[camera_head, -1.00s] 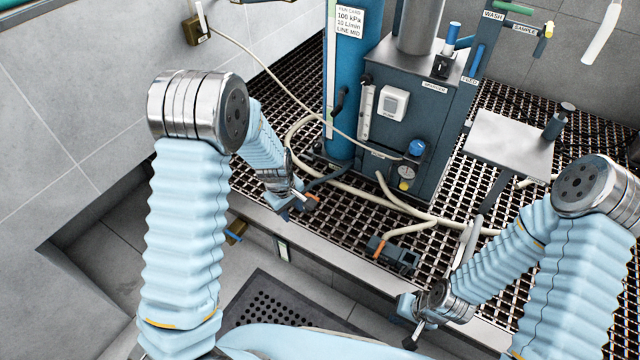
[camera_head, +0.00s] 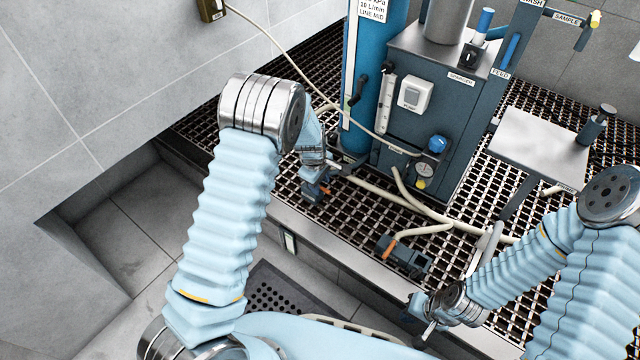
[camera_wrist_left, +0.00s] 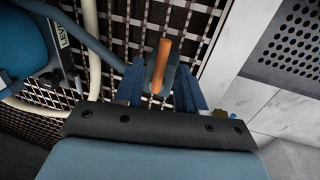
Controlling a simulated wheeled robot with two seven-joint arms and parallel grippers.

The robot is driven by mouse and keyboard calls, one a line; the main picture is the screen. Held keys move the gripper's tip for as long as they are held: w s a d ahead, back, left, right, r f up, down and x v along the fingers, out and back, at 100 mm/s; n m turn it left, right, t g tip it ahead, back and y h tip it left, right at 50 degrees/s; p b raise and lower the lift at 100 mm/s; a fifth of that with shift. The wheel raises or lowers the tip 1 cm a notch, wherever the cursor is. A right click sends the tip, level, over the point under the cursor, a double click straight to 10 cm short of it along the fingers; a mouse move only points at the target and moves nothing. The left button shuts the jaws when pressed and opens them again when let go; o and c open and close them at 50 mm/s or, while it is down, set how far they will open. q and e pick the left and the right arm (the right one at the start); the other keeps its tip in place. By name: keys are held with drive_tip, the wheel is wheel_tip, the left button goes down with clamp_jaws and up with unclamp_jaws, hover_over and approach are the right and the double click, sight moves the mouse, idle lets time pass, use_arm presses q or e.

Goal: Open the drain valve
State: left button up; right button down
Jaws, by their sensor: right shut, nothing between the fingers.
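A lever with an orange handle (camera_wrist_left: 160,66) stands between the two blue fingers of my left gripper (camera_wrist_left: 158,88) in the left wrist view. Gaps show on both sides of the handle, so the fingers look open around it. In the head view my left gripper (camera_head: 318,188) is low at the foot of the blue column (camera_head: 362,95), and a little orange (camera_head: 331,163) shows beside it. The valve body is mostly hidden by the gripper. No readable label marks this lever as the drain valve. My right gripper (camera_head: 418,316) is shut and empty near the platform's front edge.
A dark blue cabinet (camera_head: 450,115) with a gauge and blue knob stands right of the column. Pale hoses (camera_head: 440,217) cross the grating. A grey block with an orange part (camera_head: 403,255) lies in front. A metal plate (camera_head: 540,140) stands at right.

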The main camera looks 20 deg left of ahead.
use_arm(q)
drive_tip(key=shift+f, duration=0.3)
clamp_jaws()
